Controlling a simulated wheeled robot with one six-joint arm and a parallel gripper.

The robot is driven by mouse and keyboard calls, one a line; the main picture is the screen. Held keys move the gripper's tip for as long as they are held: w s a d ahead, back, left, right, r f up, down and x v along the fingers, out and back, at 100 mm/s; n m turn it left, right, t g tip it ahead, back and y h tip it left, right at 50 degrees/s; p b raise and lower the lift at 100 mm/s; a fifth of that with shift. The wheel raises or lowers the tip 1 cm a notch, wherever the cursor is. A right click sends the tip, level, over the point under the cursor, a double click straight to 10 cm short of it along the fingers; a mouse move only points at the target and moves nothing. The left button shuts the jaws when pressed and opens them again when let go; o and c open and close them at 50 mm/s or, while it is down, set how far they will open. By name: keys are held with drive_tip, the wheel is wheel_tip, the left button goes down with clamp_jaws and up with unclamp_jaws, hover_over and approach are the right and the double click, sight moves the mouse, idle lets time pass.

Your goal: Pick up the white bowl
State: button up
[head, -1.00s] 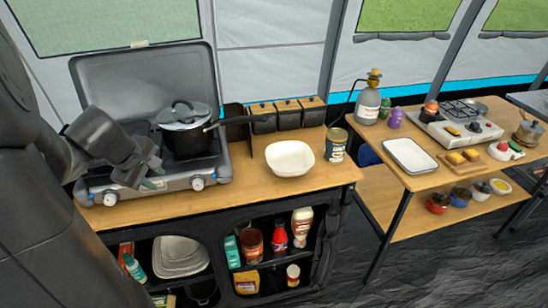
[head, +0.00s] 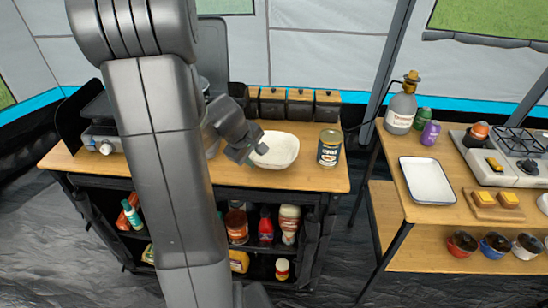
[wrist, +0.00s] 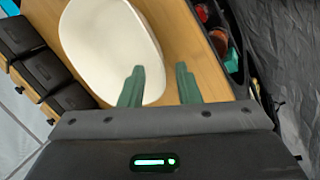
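The white bowl (head: 277,151) stands upright and empty on the wooden counter, left of a tin can. It also shows in the wrist view (wrist: 108,45), filling the upper left part. My gripper (head: 254,158) is at the bowl's left side in the head view. In the wrist view my gripper (wrist: 160,85) has its two green fingers spread apart with nothing held between them. The left finger overlaps the bowl's near edge in the picture, and the right finger is over bare counter. I cannot tell whether a finger touches the bowl.
A tin can (head: 330,148) stands right of the bowl. Several dark canisters (head: 299,104) with wooden lids line the counter's back. The stove at left is mostly hidden by my arm. A second table with a white tray (head: 427,181) stands at right, across a gap.

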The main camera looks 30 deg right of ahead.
sight(257, 162)
drive_tip(key=shift+x, duration=1.95)
drive_tip(key=shift+c, duration=0.4)
clamp_jaws()
